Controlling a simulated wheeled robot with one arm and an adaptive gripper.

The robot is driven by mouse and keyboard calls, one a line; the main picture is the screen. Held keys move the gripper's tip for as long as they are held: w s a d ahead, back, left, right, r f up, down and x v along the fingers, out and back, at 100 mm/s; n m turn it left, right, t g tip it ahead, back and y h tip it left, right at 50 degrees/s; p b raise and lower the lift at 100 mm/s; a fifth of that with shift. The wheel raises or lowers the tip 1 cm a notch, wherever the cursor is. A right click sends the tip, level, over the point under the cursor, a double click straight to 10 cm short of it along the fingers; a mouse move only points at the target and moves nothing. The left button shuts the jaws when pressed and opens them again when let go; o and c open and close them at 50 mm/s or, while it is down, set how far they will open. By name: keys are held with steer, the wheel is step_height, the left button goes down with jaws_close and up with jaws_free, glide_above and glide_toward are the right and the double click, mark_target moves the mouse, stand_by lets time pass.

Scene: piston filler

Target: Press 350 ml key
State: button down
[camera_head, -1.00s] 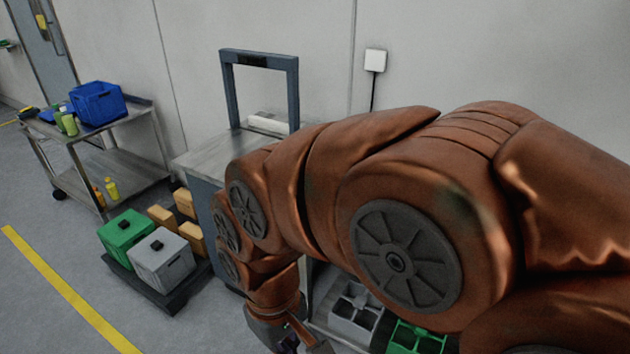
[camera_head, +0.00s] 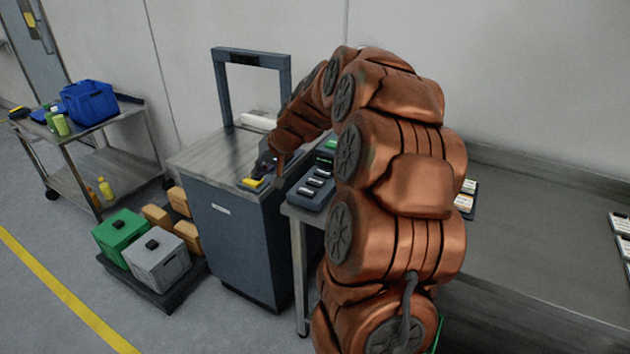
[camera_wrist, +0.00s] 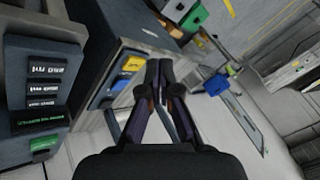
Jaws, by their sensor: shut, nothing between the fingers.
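A dark control panel (camera_head: 309,200) with several black keys stands at the right of the grey cabinet. In the wrist view the panel (camera_wrist: 18,90) is at the left, with a column of white-labelled black keys (camera_wrist: 46,87), a display with green text (camera_wrist: 38,121) and a green key (camera_wrist: 43,144). The labels are upside down and too small to tell which key reads 350 ml. My gripper (camera_wrist: 159,68) is shut and empty, apart from the panel and to the right of its keys. In the head view my gripper (camera_head: 266,165) is over the cabinet's right edge, partly hidden.
The grey cabinet (camera_head: 235,235) carries an upright frame (camera_head: 219,90) and a yellow part (camera_head: 253,183) close to my gripper. A metal table (camera_head: 540,225) is at the right. Crates on a pallet (camera_head: 175,293) and a cart (camera_head: 125,160) are at the left.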

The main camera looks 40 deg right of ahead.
steer(key=d+f+m+t+h, duration=0.1)
steer(key=d+m+t+h, duration=0.1)
steer(key=d, duration=1.9)
steer(key=shift+w+d+f+m+h, duration=0.2)
steer(key=shift+w+f+m+h, duration=0.15)
steer(key=shift+m+h, duration=0.5)
steer(key=b, duration=0.4)
glide_above(311, 177)
steer(key=s, duration=0.3)
steer(key=f, duration=0.7)
steer(key=shift+a+f, duration=0.2)
steer(key=shift+f+b, duration=0.45)
steer(key=shift+f, duration=0.3)
steer(key=shift+f, duration=0.1)
steer(key=shift+f+b, duration=0.3)
steer(key=shift+b, duration=0.15)
